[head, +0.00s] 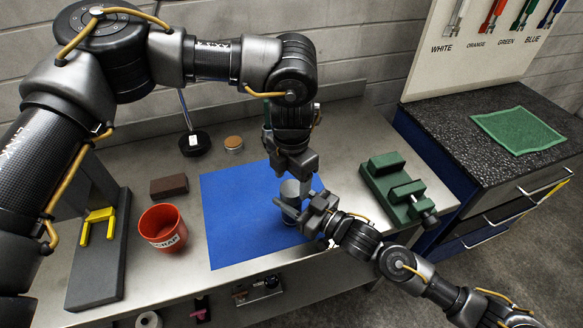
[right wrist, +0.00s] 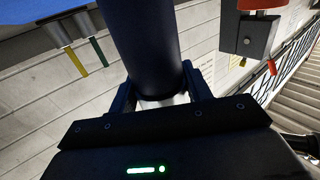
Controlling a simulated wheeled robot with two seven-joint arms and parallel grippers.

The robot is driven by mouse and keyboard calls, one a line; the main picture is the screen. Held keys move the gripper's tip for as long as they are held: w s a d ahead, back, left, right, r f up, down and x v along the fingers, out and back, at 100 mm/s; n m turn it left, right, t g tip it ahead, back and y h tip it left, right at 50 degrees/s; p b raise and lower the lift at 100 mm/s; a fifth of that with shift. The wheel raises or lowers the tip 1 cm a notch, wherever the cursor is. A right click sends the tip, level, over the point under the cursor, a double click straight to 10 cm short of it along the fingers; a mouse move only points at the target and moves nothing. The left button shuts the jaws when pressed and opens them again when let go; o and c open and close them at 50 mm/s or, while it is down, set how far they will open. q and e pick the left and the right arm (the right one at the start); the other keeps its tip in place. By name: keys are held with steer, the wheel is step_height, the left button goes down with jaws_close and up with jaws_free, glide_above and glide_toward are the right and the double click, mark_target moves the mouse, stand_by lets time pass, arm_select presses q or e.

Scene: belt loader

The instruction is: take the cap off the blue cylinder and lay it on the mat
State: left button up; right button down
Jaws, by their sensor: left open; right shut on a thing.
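The blue cylinder (head: 283,217) stands roughly upright over the blue mat (head: 228,232), with a grey cap (head: 290,187) on its top. I cannot tell whether its base touches the mat. My right gripper (head: 292,209) is shut on the cylinder's side from the right. In the right wrist view the cylinder (right wrist: 140,45) is dark blue and sits between the fingers (right wrist: 160,88). My left gripper (head: 290,177) is open, pointing down just above and around the cap; whether a finger touches it is unclear.
A red scrap cup (head: 162,228) and a brown block (head: 169,186) stand left of the mat. A green vise (head: 397,187) is close to my right arm. A round tin (head: 233,143) and a black stand (head: 194,143) are behind. The mat's left part is bare.

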mark_target(292, 188)
arm_select(q)
steer(key=shift+f, duration=2.1)
steer(key=c, duration=1)
steer(key=n, duration=0.4)
steer(key=shift+s, duration=0.1)
steer(key=o, duration=1.1)
steer(key=shift+r, duration=0.1)
